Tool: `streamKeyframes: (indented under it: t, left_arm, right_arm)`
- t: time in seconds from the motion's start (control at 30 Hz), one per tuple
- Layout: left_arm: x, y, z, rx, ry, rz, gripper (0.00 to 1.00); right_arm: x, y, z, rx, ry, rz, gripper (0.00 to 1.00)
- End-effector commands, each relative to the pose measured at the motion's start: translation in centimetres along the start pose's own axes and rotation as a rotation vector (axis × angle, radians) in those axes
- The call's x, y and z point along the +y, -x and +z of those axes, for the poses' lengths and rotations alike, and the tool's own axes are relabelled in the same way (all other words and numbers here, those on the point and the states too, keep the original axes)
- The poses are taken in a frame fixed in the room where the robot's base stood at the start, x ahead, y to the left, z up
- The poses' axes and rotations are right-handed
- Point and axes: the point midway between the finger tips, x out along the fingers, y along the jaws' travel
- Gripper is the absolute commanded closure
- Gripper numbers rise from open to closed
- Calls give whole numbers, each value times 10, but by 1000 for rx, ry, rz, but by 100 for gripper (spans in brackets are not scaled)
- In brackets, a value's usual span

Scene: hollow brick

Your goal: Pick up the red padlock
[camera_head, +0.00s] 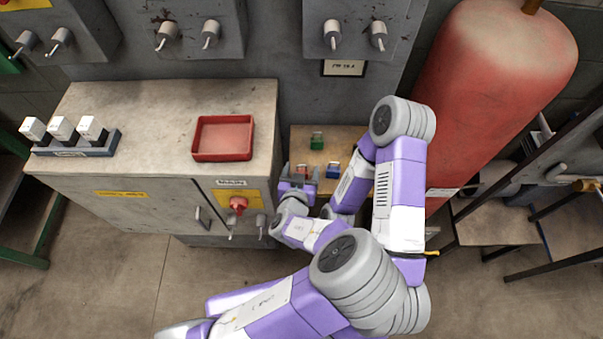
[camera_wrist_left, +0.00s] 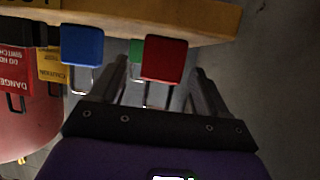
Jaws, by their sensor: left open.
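The red padlock (camera_head: 304,171) is on the small wooden surface, largely hidden by my left gripper (camera_head: 297,185). In the left wrist view the red padlock (camera_wrist_left: 165,59) shows as a red block with its metal shackle hanging toward my palm. My left gripper (camera_wrist_left: 161,70) is open, with one finger on each side of the padlock and a visible gap to each. My right gripper is not in view.
A blue padlock (camera_wrist_left: 82,45) is left of the red one, and a green padlock (camera_head: 317,141) is behind on the wooden surface (camera_head: 345,133). A grey cabinet with a red tray (camera_head: 223,155) stands to the left. A red cylinder (camera_head: 500,75) is at right.

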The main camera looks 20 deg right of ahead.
Motion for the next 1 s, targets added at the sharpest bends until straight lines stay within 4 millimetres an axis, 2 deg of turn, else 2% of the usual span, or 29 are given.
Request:
streamKeyframes:
  t: [0.13, 0.4, 0.77, 1.0]
  left_arm:
    - [-1, -17, 0, 0, 0, -1, 25]
    - [0, -20, 0, -1, 2, -1, 25]
    - [0, -20, 0, -1, 2, -1, 80]
    - [0, -19, 0, -1, 2, -1, 82]
  right_arm:
    - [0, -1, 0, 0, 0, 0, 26]
    - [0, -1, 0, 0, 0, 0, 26]
    - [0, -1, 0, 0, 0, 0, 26]
    - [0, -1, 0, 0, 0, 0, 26]
